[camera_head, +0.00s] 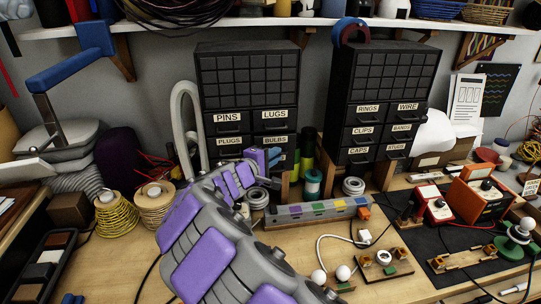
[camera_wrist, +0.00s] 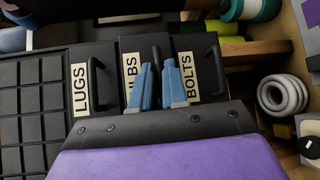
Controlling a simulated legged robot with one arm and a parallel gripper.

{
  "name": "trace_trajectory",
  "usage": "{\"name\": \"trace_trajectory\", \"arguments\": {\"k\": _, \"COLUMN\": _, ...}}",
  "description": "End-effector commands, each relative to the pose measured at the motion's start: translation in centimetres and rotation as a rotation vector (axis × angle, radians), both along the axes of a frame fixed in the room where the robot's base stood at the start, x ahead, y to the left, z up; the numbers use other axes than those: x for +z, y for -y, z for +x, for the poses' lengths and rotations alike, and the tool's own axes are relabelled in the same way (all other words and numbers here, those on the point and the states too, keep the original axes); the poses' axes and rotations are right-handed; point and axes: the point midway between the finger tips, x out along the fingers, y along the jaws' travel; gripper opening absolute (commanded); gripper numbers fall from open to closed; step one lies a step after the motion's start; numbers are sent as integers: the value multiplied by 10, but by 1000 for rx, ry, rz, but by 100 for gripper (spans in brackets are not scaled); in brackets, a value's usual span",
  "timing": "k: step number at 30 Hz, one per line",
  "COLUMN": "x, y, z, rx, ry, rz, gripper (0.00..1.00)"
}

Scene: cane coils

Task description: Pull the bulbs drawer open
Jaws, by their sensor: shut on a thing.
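The bulbs drawer (camera_head: 277,142) is in the right column of the left black drawer cabinet (camera_head: 246,65), below the lugs drawer (camera_head: 274,114). In the wrist view, my gripper (camera_wrist: 158,78) has its two blue fingers shut on the dark handle (camera_wrist: 156,52) of the bulbs drawer. The fingers hide part of its label (camera_wrist: 131,72). In the head view, my gripper (camera_head: 266,157) is at the drawer's lower part, and my arm hides the drawers below. The bulbs front looks about level with its neighbours; I cannot tell if it is slightly out.
The bolts drawer (camera_wrist: 189,72) is right beside the bulbs drawer in the wrist view. A second cabinet (camera_head: 385,80) stands to the right. A long box with coloured squares (camera_head: 317,212), a white coil (camera_head: 353,186) and a teal spool (camera_head: 313,184) stand close on the bench.

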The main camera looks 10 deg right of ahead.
Motion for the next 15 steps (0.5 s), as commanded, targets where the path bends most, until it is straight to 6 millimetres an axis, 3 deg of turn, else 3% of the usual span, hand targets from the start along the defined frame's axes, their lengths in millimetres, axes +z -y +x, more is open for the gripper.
{"name": "trace_trajectory", "arguments": {"k": 9, "x": -5, "y": 4, "z": -49, "rx": -9, "ry": -4, "rz": -1, "gripper": 0}}
{"name": "trace_trajectory", "arguments": {"k": 15, "x": -5, "y": 6, "z": -67, "rx": -11, "ry": -5, "rz": 1, "gripper": 0}}
